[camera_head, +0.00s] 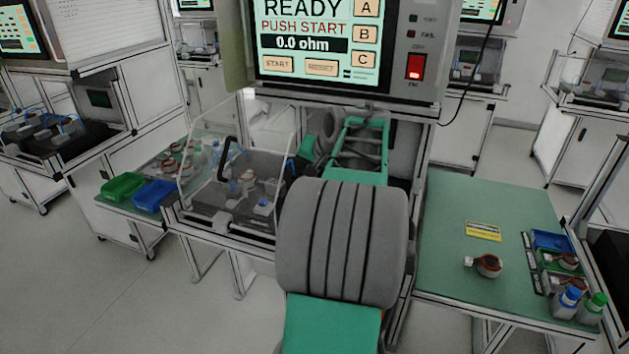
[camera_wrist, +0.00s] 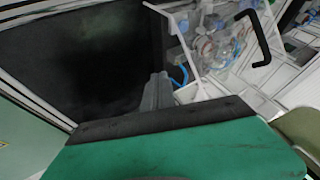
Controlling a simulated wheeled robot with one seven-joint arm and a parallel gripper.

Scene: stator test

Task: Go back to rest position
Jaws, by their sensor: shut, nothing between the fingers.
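My gripper (camera_wrist: 157,88) is shut with nothing between its fingers, in the middle of the wrist view. It points over a dark, bare area, beside the clear cover of the test fixture. In the head view my own arm fills the middle, and I cannot make out the fingers there. The test machine's screen (camera_head: 318,42) reads READY, PUSH START and 0.0 ohm. The clear cover with its black handle (camera_head: 226,160) stands at the fixture left of my arm; the handle also shows in the wrist view (camera_wrist: 258,38). Copper-wound parts (camera_head: 248,180) sit in the fixture.
Green (camera_head: 122,186) and blue (camera_head: 154,196) bins stand at the left. The floor at lower left is clear.

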